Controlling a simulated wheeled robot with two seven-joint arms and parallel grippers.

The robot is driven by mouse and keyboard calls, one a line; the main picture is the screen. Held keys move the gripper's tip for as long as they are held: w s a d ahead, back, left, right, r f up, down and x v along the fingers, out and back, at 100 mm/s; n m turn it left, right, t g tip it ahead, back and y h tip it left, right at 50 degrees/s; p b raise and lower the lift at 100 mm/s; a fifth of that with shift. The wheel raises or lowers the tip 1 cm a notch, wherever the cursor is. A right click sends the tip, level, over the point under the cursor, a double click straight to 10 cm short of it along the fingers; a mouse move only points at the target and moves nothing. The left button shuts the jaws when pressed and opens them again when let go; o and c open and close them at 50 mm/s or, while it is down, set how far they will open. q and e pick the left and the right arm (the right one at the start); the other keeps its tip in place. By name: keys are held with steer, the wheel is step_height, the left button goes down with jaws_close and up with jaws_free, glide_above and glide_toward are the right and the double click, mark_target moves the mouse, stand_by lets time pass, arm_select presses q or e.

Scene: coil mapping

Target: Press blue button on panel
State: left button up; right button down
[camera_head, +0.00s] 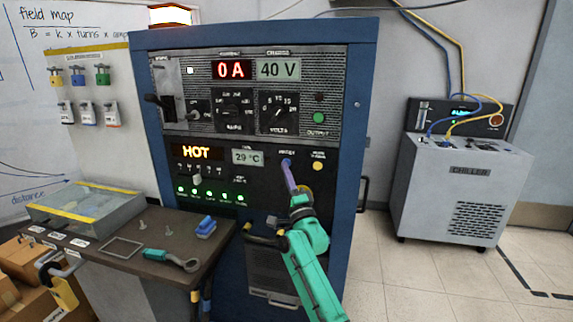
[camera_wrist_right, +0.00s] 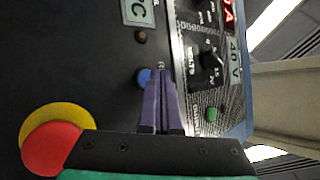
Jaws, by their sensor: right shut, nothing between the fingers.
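The blue button (camera_head: 286,162) is on the dark lower panel of the blue rack, right of the 29 °C display. In the right wrist view the blue button (camera_wrist_right: 143,77) shows just left of my fingertips, partly covered by them. My right gripper (camera_head: 289,172) has purple fingers, shut and empty, pointing at the panel. In the head view the fingertips overlap the button's lower edge. In the right wrist view the shut fingers (camera_wrist_right: 161,80) lie side by side. I cannot tell whether they touch the panel. My left gripper is not in view.
A yellow disc (camera_head: 317,166) sits right of the blue button. A red knob on a yellow base (camera_wrist_right: 50,145) is close to my gripper. A green button (camera_head: 319,118) and two dials are above. A side table (camera_head: 150,262) with tools stands left; a chiller (camera_head: 450,190) right.

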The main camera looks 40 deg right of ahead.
steer(key=shift+w+d+b, duration=0.25)
steer(key=shift+d+b, duration=0.1)
steer(key=shift+w+d+b, duration=0.2)
steer(key=shift+d+b, duration=0.1)
steer(key=shift+b, duration=0.05)
stand_by(0.7)
steer(key=shift+s+a+p, duration=0.5)
steer(key=shift+a+p, duration=0.15)
